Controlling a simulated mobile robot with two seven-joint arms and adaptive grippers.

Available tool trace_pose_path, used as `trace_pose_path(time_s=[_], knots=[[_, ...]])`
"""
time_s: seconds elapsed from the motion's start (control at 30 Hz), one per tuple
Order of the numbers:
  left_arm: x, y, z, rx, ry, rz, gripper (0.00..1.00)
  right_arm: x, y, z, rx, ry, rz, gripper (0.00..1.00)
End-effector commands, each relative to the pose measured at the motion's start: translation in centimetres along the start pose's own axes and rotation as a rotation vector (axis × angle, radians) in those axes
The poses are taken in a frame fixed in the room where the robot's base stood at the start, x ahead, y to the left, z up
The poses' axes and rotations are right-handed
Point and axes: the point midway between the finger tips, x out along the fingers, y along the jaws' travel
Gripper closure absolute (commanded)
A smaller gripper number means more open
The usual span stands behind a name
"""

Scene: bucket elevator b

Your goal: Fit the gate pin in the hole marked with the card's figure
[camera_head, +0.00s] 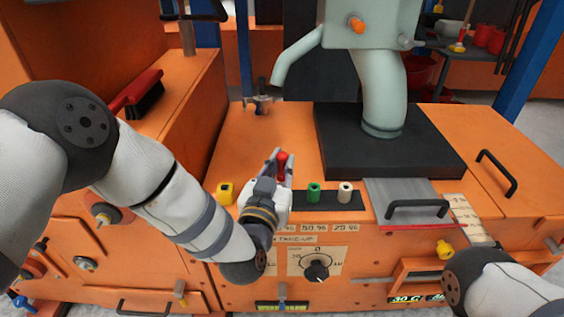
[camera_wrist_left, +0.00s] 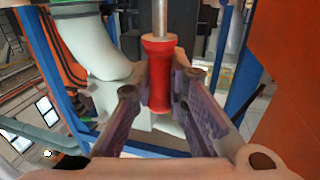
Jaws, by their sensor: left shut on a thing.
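My left gripper (camera_head: 281,166) is shut on a red-handled pin (camera_head: 283,160), above the black strip (camera_head: 329,200) on the orange machine top. In the left wrist view, the red handle (camera_wrist_left: 159,75) stands between the fingers, with a bare metal rod running up from it. A green piece (camera_head: 313,192) and a white piece (camera_head: 345,193) stand on the strip, and a yellow piece (camera_head: 226,193) is left of the gripper. Small labels (camera_head: 315,227) are on the front below; their figures are hard to read. I see no clear pin hole. My right gripper is out of view.
A grey plate with a black handle (camera_head: 418,206) lies right of the strip, beside a pale marked strip (camera_head: 466,216). Behind stands a pale green spout on a black base (camera_head: 385,157). A dial (camera_head: 317,270) is on the front. The orange top behind my gripper is mostly clear.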

Motion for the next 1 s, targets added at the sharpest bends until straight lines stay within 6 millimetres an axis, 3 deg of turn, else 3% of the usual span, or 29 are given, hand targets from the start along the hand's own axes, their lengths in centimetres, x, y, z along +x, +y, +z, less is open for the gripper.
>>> trace_pose_path(time_s=[0.97, 1.0], knots=[[0.0, 0.0, 2.5, 0.000, 0.000, 0.000, 1.00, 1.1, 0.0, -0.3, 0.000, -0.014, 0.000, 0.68], [0.0, 0.0, 2.4, 0.000, 0.000, 0.000, 0.77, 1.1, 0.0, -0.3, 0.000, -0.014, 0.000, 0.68]])
